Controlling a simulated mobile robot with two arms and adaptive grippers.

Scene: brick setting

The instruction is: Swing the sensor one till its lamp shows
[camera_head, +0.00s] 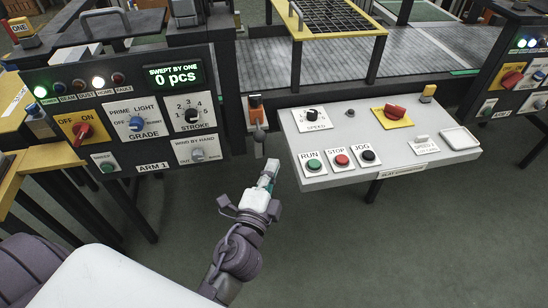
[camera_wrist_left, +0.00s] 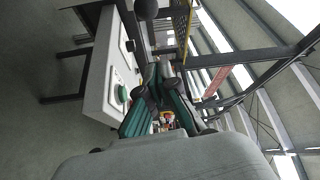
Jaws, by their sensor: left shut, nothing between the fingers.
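A small orange sensor (camera_head: 255,101) sits on a post between the ARM 1 panel and the slat conveyor desk. A dark rod with a rounded part (camera_head: 259,133) hangs below it. I cannot make out a lit lamp on it. My left gripper (camera_head: 271,166) is shut and empty, below the hanging rod and apart from it, left of the desk's front edge. In the left wrist view the closed fingers (camera_wrist_left: 158,82) point up the picture, and a dark round knob (camera_wrist_left: 146,9) is beyond their tips. My right gripper is not in view.
The ARM 1 panel (camera_head: 138,154) has lit lamps, a "0 pcs" display (camera_head: 174,77) and several knobs. The desk (camera_head: 318,183) carries RUN, STOP and JOG buttons close to the gripper's right. The conveyor (camera_head: 430,58) lies behind. Open floor (camera_head: 400,245) lies in front.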

